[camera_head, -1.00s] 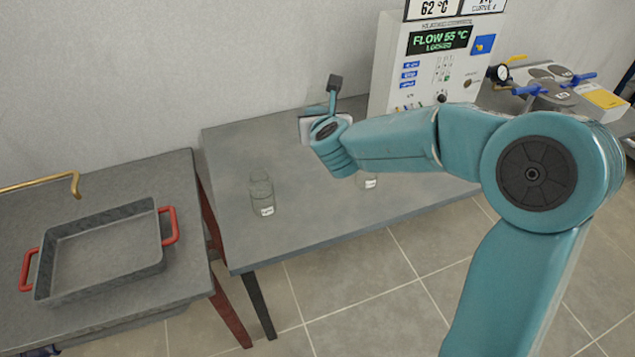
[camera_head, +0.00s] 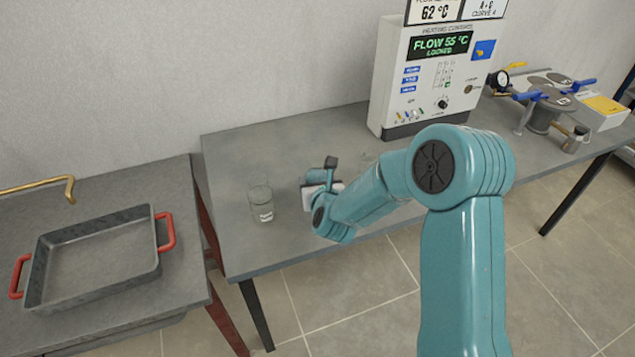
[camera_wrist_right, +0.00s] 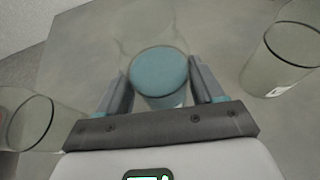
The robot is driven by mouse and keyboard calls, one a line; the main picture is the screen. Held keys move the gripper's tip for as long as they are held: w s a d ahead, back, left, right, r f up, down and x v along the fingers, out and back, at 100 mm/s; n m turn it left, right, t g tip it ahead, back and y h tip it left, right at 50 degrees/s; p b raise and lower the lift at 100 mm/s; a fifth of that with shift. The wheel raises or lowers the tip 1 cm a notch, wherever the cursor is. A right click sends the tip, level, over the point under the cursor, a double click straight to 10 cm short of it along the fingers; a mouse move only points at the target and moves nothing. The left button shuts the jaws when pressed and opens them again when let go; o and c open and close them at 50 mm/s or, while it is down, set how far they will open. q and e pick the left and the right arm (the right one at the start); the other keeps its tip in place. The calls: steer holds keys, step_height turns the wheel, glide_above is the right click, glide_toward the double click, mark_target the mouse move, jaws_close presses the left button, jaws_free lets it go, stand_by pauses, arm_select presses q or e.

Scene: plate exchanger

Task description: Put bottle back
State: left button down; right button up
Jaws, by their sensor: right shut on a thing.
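My right gripper (camera_head: 318,178) is low over the middle table, to the right of a clear glass vessel (camera_head: 260,203) with a white label. In the right wrist view the fingers (camera_wrist_right: 160,88) are shut on a clear bottle (camera_wrist_right: 152,35) with a round teal face towards the camera. In the head view the held bottle is mostly hidden by the gripper, so I cannot tell whether it touches the table. The wrist view also shows a clear glass on the left (camera_wrist_right: 25,120) and one on the right (camera_wrist_right: 285,60). My left gripper is out of view.
The grey middle table (camera_head: 240,150) has free room at its back left. A control cabinet (camera_head: 430,75) stands at the back. A grey tray with red handles (camera_head: 95,255) lies on the left table. Round lidded equipment (camera_head: 545,105) stands at the far right.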

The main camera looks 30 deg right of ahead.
steer(key=shift+s+r, duration=0.1)
steer(key=shift+s, duration=0.05)
steer(key=o, duration=1)
steer(key=b+v, duration=0.2)
steer(key=v, duration=1)
